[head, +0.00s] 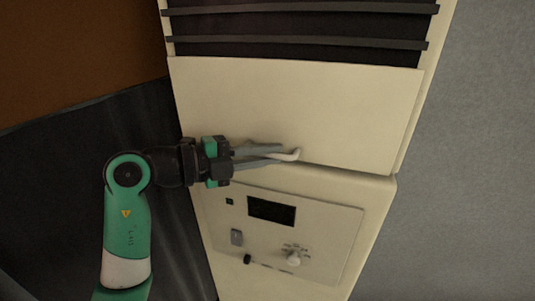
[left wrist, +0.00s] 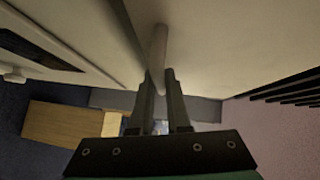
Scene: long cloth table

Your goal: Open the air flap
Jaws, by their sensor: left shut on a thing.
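The air flap (head: 320,105) is a broad flat cream panel on the front of a cream upright unit, below dark slats. A small pale curved handle (head: 289,155) stands out near its lower edge. My left gripper (head: 280,152) reaches in from the left and is shut on the handle. In the left wrist view the handle (left wrist: 158,45) runs as a pale rod down between the two fingertips (left wrist: 160,80). A dark seam shows along the flap's lower edge; I cannot tell how far the flap stands out. My right gripper is not in view.
Below the flap is a control panel (head: 325,225) with a dark display (head: 271,210) and a white knob (head: 293,258). Dark slats (head: 300,45) lie above. A grey wall (head: 475,150) is at right. A wooden block-shaped thing (left wrist: 75,133) shows beyond in the wrist view.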

